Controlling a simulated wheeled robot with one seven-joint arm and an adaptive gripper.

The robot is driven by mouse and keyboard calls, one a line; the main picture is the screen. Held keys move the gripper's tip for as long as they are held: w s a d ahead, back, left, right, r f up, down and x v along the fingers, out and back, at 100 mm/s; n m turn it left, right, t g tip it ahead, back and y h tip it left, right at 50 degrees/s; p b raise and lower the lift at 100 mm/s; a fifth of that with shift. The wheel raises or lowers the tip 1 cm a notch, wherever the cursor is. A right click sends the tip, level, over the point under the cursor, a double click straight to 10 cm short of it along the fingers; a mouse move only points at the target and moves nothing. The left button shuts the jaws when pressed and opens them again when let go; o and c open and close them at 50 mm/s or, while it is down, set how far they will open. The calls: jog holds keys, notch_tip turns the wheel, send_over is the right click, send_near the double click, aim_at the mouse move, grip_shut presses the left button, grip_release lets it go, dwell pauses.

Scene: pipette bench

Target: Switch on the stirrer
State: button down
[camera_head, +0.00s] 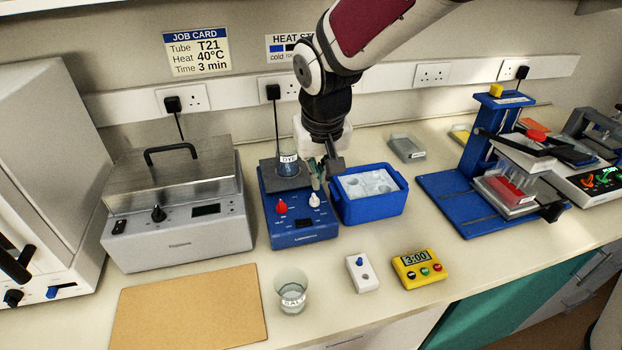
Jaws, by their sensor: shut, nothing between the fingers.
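The stirrer (295,238) is a blue hotplate unit with a dark square top plate, a red knob (281,207) at left, a white knob (314,200) at right, and a small dark display between and below them. A beaker labelled DYE (288,164) stands on its plate. My gripper (321,181) points down at the stirrer's right side, just above and behind the white knob. It is shut and empty. I cannot tell whether its tips touch anything. My gripper hides part of the plate's right edge.
A blue ice tub (367,213) stands close to the right of the stirrer. A grey lidded bath (180,234) is to the left. A glass beaker (291,292), a white switch box (362,273) and a yellow timer (418,269) stand in front. A brown mat (190,310) lies front left.

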jog(key=shift+d+v, duration=0.25)
jog(key=shift+v, duration=0.95)
jog(key=s+d+r+m, duration=0.2)
jog(key=s+d+r, duration=0.55)
jog(key=d, duration=0.35)
jog(key=s+d+t, duration=0.1)
jog(key=s+d, duration=0.2)
jog(key=s, duration=0.4)
jog(key=s+d+m, duration=0.1)
jog(key=s+d, duration=0.3)
jog(key=s, duration=0.3)
jog(key=shift+t, duration=0.4)
jog(key=shift+r, duration=0.15)
